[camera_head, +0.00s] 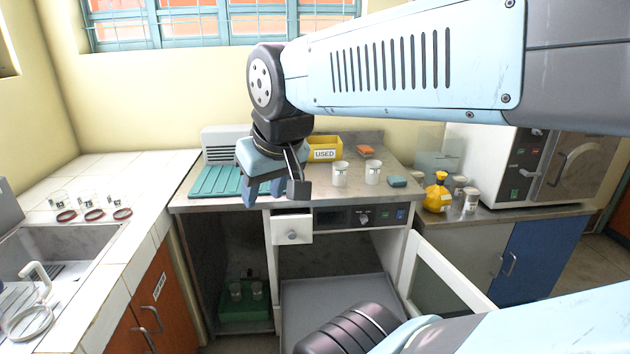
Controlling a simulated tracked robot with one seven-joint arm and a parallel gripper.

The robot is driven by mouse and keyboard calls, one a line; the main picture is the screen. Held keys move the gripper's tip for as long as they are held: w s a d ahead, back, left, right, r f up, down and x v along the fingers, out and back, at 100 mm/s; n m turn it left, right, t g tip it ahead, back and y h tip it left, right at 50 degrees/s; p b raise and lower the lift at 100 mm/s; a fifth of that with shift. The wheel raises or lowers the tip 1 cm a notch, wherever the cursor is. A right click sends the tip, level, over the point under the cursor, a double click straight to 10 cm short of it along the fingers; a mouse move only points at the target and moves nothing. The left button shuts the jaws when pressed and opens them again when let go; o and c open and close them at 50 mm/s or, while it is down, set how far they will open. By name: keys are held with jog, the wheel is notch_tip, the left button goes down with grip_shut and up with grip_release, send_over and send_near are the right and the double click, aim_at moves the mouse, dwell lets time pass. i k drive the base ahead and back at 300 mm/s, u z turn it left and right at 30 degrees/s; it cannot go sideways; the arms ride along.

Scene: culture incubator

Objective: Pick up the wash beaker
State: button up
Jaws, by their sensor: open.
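Two pale beakers stand upright side by side on the worktop, a left one (340,174) and a right one (372,173). Several small clear labelled beakers (89,200) stand on the white tiled counter at left, with dark red rings by them. I cannot read which one is the wash beaker. My gripper (274,190) is open and points down over the front edge of the worktop (322,192), left of the two pale beakers and apart from them. It holds nothing that I can see.
A yellow "USED" bin (324,149), an orange block (365,150), a teal block (397,181) and a green ribbed mat (216,181) are on the worktop. Below, a drawer (292,230) and glass door (445,277) are open. A yellow bottle (437,196) stands at right.

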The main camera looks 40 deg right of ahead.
aim_at(340, 168)
jog(key=z, duration=0.2)
jog(key=i, duration=0.85)
jog(key=u, duration=0.1)
